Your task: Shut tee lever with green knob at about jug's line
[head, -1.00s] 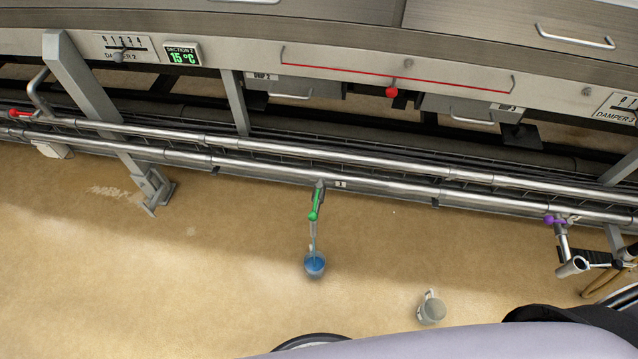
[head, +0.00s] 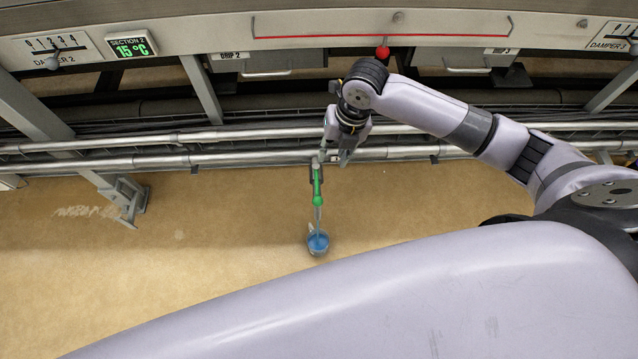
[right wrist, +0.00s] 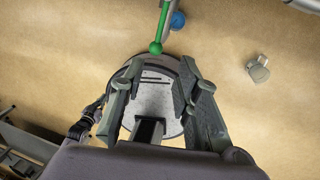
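The tee lever with the green knob (head: 317,187) hangs from the front silver pipe in the head view, roughly in line with its outlet. It also shows at the top of the right wrist view (right wrist: 157,42). Below it, the jug (head: 318,243) stands on the floor with blue liquid in it; a thin blue stream seems to run into it. The jug is partly visible in the right wrist view (right wrist: 177,19). My right gripper (head: 335,150) is just right of the lever's top in the head view. Its fingers (right wrist: 160,75) are apart and empty. My left gripper is out of view.
Two long silver pipes (head: 230,160) run across, under the hood's edge. A red-knobbed part (head: 382,52) hangs above my right arm. A grey mug (right wrist: 258,68) stands on the floor in the right wrist view.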

